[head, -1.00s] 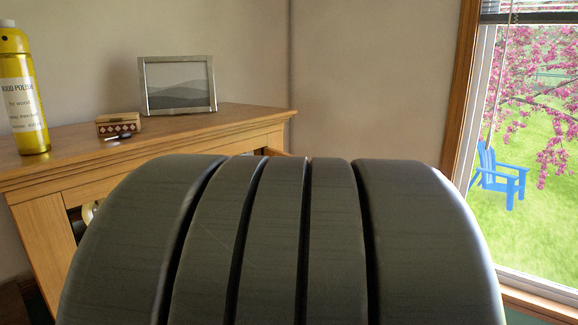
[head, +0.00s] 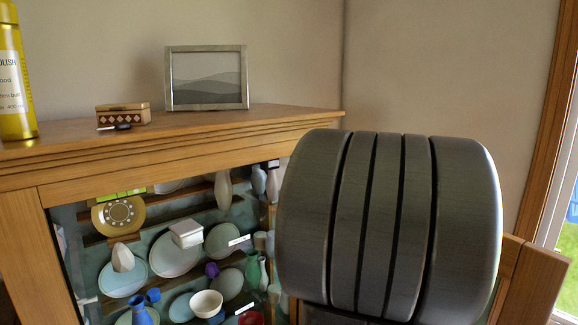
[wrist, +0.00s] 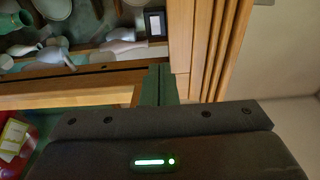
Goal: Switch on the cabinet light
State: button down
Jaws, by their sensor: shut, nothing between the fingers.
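The wooden display cabinet (head: 180,160) stands at left in the head view, with its front open onto shelves of crockery. In the wrist view its wooden frame (wrist: 181,45) runs down the middle. My dark ridged arm hides the cabinet's right part in the head view.
An open wooden door (head: 530,275) shows at right. Plates, vases and a gold rotary-dial object (head: 118,215) fill the shelves.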

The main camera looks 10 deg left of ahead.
aim_at(278, 160)
jog(key=p+x, duration=0.4)
jog(key=x, duration=1)
jog(key=shift+p, duration=0.3)
jog(key=shift+w+a+n+g+y, duration=0.1)
jog(key=shift+w+n+g+y, duration=0.1)
jog(key=shift+n+g+y, duration=0.25)
jog(key=shift+s+b, duration=0.1)
jog(key=shift+b, duration=0.25)
